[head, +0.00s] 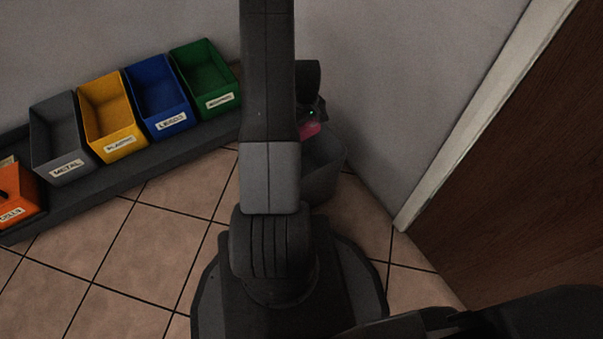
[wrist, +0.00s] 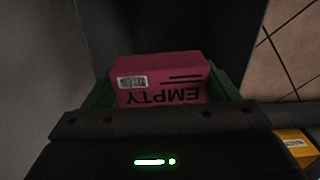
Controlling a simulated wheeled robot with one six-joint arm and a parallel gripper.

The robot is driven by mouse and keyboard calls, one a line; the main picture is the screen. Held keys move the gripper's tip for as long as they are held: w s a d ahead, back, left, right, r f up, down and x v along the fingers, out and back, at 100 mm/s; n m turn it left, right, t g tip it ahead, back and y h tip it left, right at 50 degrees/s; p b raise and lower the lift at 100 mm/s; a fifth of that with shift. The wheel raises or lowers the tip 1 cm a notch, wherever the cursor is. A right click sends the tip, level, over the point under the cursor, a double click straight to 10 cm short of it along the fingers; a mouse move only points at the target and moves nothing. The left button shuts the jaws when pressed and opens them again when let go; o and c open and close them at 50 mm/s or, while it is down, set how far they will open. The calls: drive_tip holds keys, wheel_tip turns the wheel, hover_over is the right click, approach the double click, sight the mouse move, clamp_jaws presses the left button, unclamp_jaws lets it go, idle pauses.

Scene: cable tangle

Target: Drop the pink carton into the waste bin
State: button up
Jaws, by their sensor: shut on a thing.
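The pink carton (wrist: 165,75) fills the middle of the wrist view, with a white label and upside-down "EMPTY" lettering. My gripper (wrist: 163,88) is shut on it, with a green finger on each side. In the head view a small part of the pink carton (head: 309,130) shows beside my arm, under the dark gripper (head: 311,112). The dark grey waste bin (head: 325,175) stands in the corner, partly hidden by my arm. The carton appears over the bin's opening; its height above the rim is unclear. Dark bin walls (wrist: 240,25) surround it in the wrist view.
Grey (head: 62,140), yellow (head: 112,115), blue (head: 158,95) and green (head: 205,78) labelled bins stand on a dark shelf along the left wall, with an orange one (head: 18,190) at the far left. A brown door (head: 520,180) is on the right. Tiled floor shows between.

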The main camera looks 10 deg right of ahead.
wheel_tip(320, 180, down, 6)
drive_tip(key=b, duration=0.3)
drive_tip(key=shift+b, duration=0.35)
drive_tip(key=o, duration=0.9)
wheel_tip(320, 180, up, 14)
drive_tip(key=p, duration=0.5)
drive_tip(key=shift+f, duration=0.1)
drive_tip(key=shift+f, duration=0.1)
